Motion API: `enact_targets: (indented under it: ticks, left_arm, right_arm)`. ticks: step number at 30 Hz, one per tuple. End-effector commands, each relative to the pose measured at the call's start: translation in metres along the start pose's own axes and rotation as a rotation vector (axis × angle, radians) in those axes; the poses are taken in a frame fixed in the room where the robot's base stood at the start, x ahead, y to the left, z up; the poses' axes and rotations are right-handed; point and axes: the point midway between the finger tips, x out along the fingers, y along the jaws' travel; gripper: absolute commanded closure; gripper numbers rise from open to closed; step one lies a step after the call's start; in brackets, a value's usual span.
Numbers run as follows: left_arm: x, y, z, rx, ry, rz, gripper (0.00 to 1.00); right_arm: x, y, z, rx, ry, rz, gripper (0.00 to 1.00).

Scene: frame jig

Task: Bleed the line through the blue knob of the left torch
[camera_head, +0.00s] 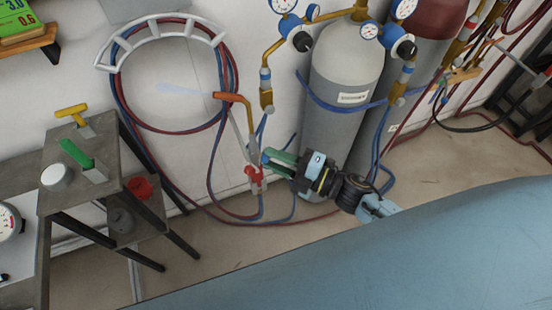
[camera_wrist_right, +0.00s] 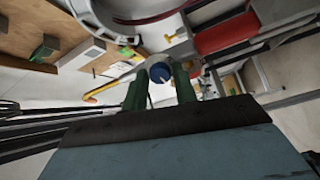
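The left torch (camera_head: 249,125) hangs upright by the wall, with an orange-brown tip at its top and a red knob (camera_head: 254,174) low on its body. My right gripper (camera_head: 275,161) comes in from the right, level with the torch's lower body. In the right wrist view, the blue knob (camera_wrist_right: 160,72) is between the two green fingers of my right gripper (camera_wrist_right: 160,85), near their tips. The fingers stand apart by about the knob's width; I cannot tell if they press on it. In the head view the fingers largely hide the blue knob. My left gripper is out of view.
A grey gas cylinder (camera_head: 344,75) with gauges stands just behind my right gripper. Red and blue hoses (camera_head: 215,185) hang from a wall rack (camera_head: 165,22) and run around the torch.

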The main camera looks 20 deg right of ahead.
Motion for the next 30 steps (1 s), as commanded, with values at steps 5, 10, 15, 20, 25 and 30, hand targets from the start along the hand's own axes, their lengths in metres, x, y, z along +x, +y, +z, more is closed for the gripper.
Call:
enact_targets:
  ticks: [5, 10, 15, 20, 25, 30]
  left_arm:
    - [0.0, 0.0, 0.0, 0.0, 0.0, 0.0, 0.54]
    - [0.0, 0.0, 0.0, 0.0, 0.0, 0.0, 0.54]
    - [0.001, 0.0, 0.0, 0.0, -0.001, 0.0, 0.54]
    - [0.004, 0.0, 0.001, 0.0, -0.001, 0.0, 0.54]
    - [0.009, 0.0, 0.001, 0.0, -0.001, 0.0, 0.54]
    - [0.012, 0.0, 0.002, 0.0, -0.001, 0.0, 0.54]
  right_arm:
    - [0.0, 0.0, 0.0, 0.001, 0.0, 0.0, 0.54]
    - [0.0, 0.0, 0.0, 0.001, 0.0, 0.0, 0.54]
    - [-0.008, -0.001, 0.0, 0.001, 0.0, -0.001, 0.54]
    - [-0.036, -0.002, 0.0, 0.002, -0.001, -0.004, 0.54]
    - [-0.076, -0.003, 0.0, 0.002, -0.001, -0.004, 0.54]
    - [-0.109, -0.002, 0.0, 0.002, 0.0, -0.004, 0.54]
